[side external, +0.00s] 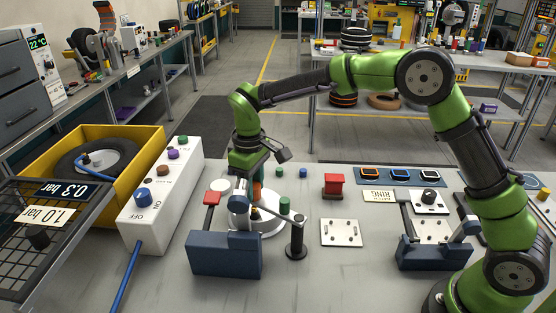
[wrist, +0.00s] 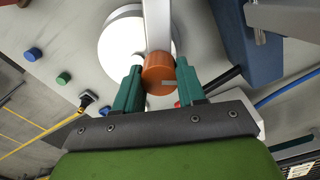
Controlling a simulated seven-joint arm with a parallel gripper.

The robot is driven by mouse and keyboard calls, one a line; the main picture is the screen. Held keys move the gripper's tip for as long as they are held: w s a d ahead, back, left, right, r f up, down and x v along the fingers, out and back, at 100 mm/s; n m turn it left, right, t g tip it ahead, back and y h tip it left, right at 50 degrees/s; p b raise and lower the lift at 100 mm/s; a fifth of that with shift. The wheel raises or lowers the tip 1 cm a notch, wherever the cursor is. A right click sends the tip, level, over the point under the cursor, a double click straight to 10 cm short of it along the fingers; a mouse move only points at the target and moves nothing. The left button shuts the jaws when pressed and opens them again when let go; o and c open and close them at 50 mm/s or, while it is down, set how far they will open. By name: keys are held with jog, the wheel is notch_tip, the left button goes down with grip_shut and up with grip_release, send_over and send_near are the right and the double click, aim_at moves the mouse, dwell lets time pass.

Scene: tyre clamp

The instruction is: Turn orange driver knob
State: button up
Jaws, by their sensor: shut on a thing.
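The orange driver knob (wrist: 158,72) is a short orange cylinder. In the wrist view it sits between the two teal fingers of my gripper (wrist: 160,88), which are shut on its sides. A pale bar runs up from behind the knob, over a white round base. In the side external view my gripper (side external: 250,182) points down at the clamp, and only a small part of the knob (side external: 257,191) shows past the fingers. The white round base (side external: 268,226) lies below it on the table.
A dark blue block (side external: 224,255) stands in front of the clamp, and a black post (side external: 297,238) is right of it. A white control box (side external: 160,195) with coloured knobs stands at left. A red block (side external: 333,186) and a white plate (side external: 341,233) lie to the right.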

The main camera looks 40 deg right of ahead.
jog(key=n, duration=0.6)
jog(key=shift+n, duration=0.3)
dwell(0.4)
jog(key=o, duration=1.1)
jog(key=shift+c, duration=0.2)
notch_tip(320, 180, up, 17)
